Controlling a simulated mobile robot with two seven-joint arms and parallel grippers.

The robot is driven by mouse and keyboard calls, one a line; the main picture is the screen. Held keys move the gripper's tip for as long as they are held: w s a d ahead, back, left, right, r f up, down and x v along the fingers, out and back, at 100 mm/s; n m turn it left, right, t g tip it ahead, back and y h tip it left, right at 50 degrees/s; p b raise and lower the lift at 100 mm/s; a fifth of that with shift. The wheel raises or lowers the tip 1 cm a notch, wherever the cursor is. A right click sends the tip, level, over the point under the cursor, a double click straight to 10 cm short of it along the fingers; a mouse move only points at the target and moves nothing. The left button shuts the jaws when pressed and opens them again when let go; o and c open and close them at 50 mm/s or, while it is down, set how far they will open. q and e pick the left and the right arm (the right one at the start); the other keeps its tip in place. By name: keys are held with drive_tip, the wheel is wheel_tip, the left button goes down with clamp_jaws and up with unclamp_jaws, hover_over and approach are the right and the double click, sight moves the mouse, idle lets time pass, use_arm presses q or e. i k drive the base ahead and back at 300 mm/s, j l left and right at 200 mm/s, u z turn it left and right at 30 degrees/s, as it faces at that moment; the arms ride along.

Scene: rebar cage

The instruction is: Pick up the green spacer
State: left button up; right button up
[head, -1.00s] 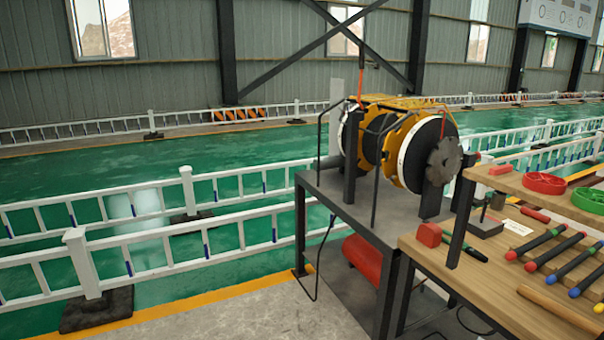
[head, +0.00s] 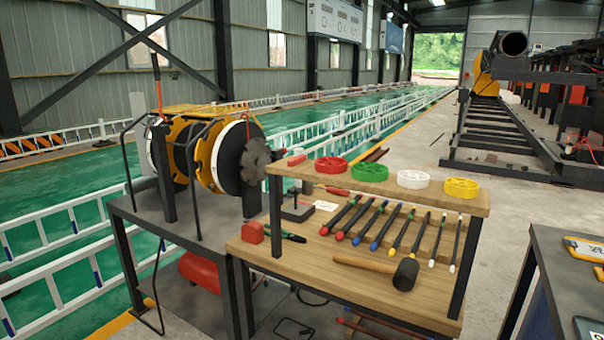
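The green spacer (head: 369,172) is a round, spoked ring. It lies flat on the upper wooden shelf (head: 400,194) of the workbench, in a row between a red spacer (head: 331,166) and a white spacer (head: 413,179). A yellow spacer (head: 461,187) lies at the right end of the row. Nothing touches or covers the green spacer. Neither of my grippers is in the head view.
Below the shelf, the wooden bench top (head: 290,262) holds several colour-tipped rods and a mallet (head: 405,274). A yellow and black reel machine (head: 205,150) stands left on a metal table. A dark table (head: 570,255) is at the right edge. Open floor (head: 455,130) lies behind the bench.

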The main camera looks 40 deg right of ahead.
sight(369, 172)
drive_tip(key=z, duration=1.75)
drive_tip(key=i+j, duration=0.2)
drive_tip(key=j, duration=0.15)
drive_tip(key=i+j+z, duration=0.1)
drive_tip(key=j, duration=0.2)
drive_tip(key=i+j, duration=0.25)
drive_tip(key=i+j+z, duration=0.1)
drive_tip(key=j, duration=0.35)
drive_tip(key=i, duration=0.05)
